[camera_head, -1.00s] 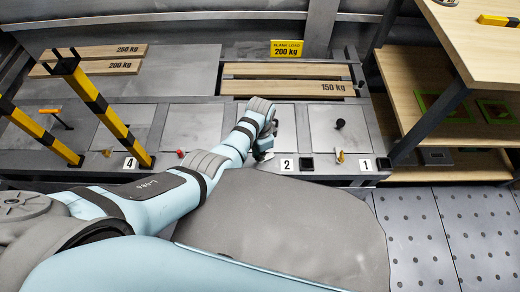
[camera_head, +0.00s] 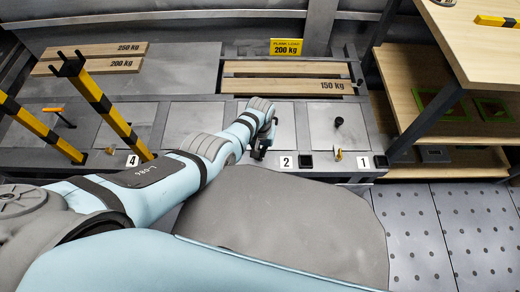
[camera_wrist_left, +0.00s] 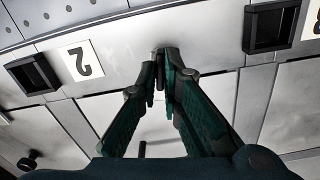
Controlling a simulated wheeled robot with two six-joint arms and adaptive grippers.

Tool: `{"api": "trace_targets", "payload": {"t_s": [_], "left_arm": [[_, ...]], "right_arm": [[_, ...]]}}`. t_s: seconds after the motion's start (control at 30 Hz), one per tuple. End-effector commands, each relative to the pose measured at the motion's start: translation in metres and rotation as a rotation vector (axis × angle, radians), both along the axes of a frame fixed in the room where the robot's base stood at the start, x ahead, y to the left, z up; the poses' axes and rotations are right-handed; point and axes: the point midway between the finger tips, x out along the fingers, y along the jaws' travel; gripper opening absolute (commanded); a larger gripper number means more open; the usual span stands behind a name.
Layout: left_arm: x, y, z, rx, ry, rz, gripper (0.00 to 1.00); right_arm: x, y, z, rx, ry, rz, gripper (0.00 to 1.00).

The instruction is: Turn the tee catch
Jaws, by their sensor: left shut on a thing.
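My left gripper (camera_head: 260,152) is at the front rail of the bench, just left of label 2. In the left wrist view its dark green fingers (camera_wrist_left: 165,58) meet at the tips on a small part at the rail, which I take to be the tee catch (camera_wrist_left: 158,54). The fingers hide most of that part, so its shape and turn angle cannot be told. In the head view the gripper and arm cover it. My right gripper is not in view.
Label 2 (camera_wrist_left: 82,60) and a black square socket (camera_wrist_left: 33,73) lie beside the gripper. Yellow-black posts (camera_head: 105,107) rise at left. A wooden shelf (camera_head: 480,45) stands at right.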

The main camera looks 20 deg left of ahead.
Motion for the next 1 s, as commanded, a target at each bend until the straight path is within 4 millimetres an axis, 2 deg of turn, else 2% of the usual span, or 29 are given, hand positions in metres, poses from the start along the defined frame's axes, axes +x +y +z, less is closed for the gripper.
{"api": "trace_targets", "payload": {"t_s": [0.4,0.93,0.97,1.0], "left_arm": [[-0.0002,-0.0001,-0.0002,0.000,0.000,0.192,0.00],[-0.0001,-0.0001,-0.0002,-0.001,0.000,0.216,0.00],[-0.0001,-0.0001,-0.0002,-0.001,0.000,0.216,0.11],[0.0000,-0.0001,-0.0002,-0.001,0.000,0.216,0.18]], "right_arm": [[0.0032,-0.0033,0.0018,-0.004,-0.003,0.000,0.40],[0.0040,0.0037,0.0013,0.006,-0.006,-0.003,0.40],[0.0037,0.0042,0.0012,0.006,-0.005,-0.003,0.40],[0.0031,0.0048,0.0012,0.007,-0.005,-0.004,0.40]]}}
